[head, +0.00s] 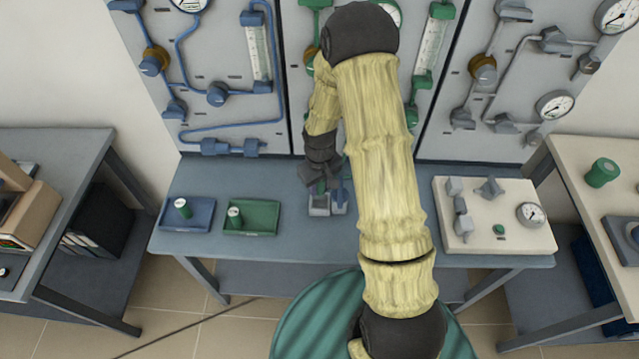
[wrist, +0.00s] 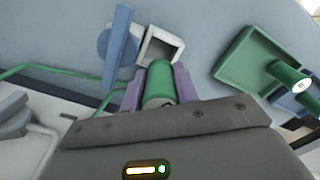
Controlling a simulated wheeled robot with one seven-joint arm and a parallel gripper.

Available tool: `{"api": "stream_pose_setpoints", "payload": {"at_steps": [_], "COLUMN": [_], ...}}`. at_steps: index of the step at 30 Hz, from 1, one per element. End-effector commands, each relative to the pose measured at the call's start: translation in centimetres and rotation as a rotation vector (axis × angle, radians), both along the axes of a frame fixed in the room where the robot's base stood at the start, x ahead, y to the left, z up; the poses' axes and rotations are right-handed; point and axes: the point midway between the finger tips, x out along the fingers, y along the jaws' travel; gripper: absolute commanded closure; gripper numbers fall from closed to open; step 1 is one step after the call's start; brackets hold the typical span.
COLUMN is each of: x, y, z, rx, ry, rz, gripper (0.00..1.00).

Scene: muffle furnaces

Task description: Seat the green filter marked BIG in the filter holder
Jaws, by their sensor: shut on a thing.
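My gripper (head: 321,188) is shut on a green cylinder (wrist: 159,84), which I take to be the green filter; no BIG marking can be read. In the wrist view the two purple fingers (wrist: 158,90) sit on either side of it. The cylinder's far end is close to a pale square open-topped holder (wrist: 161,46); whether they touch is unclear. The holder also shows in the head view (head: 319,208), below my gripper on the blue bench. A blue part (wrist: 118,45) stands beside the holder, also visible in the head view (head: 340,200).
On the bench left of my gripper are a blue tray (head: 200,222) and a green tray (head: 262,223), each with a small green pale-topped cylinder. A cream panel with fittings and a gauge (head: 480,235) lies at the right. Piped wall panels (head: 215,60) stand behind.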

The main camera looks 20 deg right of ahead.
Motion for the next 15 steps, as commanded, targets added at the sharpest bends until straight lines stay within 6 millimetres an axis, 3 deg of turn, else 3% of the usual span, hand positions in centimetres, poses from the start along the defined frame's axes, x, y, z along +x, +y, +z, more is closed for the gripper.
{"api": "stream_pose_setpoints", "payload": {"at_steps": [15], "x": [0.0], "y": [0.0], "z": [-3.6], "rx": [0.000], "ry": [0.000], "rz": [0.000], "gripper": [0.93]}}
